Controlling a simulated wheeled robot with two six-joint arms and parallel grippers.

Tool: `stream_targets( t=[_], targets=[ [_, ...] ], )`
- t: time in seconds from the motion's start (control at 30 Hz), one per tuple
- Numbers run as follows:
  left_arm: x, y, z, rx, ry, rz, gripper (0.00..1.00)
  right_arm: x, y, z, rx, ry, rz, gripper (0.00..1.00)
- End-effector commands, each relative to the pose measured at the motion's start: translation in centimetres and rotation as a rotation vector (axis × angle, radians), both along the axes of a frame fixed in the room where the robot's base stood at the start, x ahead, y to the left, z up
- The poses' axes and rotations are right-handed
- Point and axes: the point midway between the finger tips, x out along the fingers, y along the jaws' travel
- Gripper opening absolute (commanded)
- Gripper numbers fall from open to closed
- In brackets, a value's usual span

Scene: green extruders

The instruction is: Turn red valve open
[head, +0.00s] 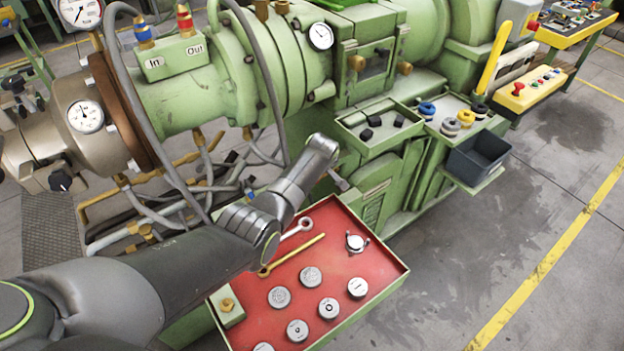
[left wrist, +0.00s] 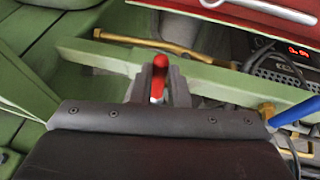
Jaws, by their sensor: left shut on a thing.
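In the left wrist view the red valve handle (left wrist: 158,78) shows between the fingertips of my left gripper (left wrist: 157,88). The fingers are shut on it. A blue handle (left wrist: 296,112) on a brass fitting (left wrist: 267,112) is to the right, apart from the gripper. In the head view my left arm comes in from the left and covers the red handle and my gripper. How far the valve is turned cannot be told. My right gripper is in neither view.
A red-lined tray (head: 375,262) with round metal parts and wrenches lies beside my arm. The green extruder (head: 180,95) fills the back, with grey hoses (head: 150,115) near my arm. The floor at right (head: 500,230) is clear.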

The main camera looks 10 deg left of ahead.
Motion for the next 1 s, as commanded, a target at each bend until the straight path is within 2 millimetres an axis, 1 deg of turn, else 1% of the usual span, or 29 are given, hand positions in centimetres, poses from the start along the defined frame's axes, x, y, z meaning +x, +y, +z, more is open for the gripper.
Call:
stream_targets(
  t=[0.17, 0.43, 0.47, 0.6, 0.63, 0.87, 1.0],
  targets=[
    [0.09, -0.13, 0.06, -0.002, -0.002, 0.011, 0.00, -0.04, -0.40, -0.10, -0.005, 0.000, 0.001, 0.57],
    [0.10, -0.13, 0.07, -0.002, -0.002, 0.011, 0.00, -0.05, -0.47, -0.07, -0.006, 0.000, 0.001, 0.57],
    [0.10, -0.13, 0.07, -0.002, -0.002, 0.011, 0.16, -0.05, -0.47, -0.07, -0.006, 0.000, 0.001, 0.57],
    [0.09, -0.11, 0.06, -0.001, -0.001, 0.010, 0.34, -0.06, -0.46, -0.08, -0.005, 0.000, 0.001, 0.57],
    [0.09, -0.11, 0.06, -0.001, -0.001, 0.010, 0.37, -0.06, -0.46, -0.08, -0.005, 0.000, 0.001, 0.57],
    [0.06, -0.09, 0.03, -0.001, -0.001, 0.011, 0.37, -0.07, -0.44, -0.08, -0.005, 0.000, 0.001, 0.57],
    [-0.01, -0.16, 0.35, -0.002, -0.002, 0.010, 0.37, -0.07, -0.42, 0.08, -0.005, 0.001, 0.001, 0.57]
  ],
)
